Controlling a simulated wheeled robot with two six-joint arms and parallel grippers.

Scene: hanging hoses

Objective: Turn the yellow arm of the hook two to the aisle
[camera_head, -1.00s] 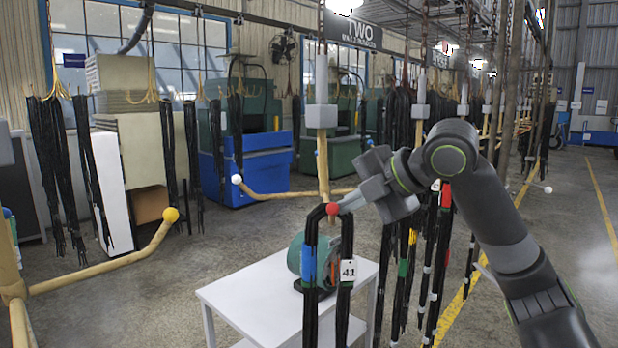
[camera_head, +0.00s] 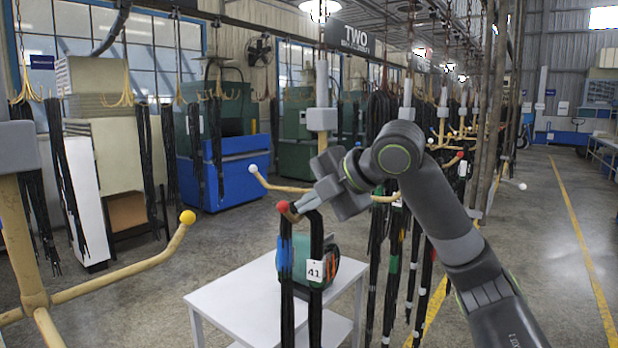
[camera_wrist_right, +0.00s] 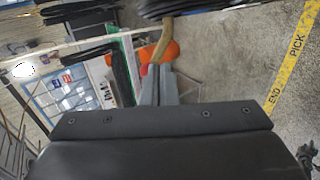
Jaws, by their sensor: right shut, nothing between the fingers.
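A hook hangs under the TWO sign (camera_head: 347,36), with a grey block (camera_head: 322,118) and tan arms. One arm ends in a white ball (camera_head: 253,168) at the left. Another ends in a red ball (camera_head: 282,206) near me; black hoses (camera_head: 287,265) with tag 41 (camera_head: 314,270) hang there. A third arm (camera_head: 385,199) runs right behind my arm; its tip is hidden. My right gripper (camera_head: 297,211) is shut and empty, its fingers beside the red ball, seemingly touching. In the wrist view the fingers (camera_wrist_right: 158,84) are beside a tan arm (camera_wrist_right: 163,40). My left gripper is not in view.
A nearer hook at left has a yellow-ball arm (camera_head: 188,217). A white table (camera_head: 235,297) with a green drum stands below the hoses. More hoses hang behind my right arm. Open floor and a yellow line (camera_head: 583,250) lie at right.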

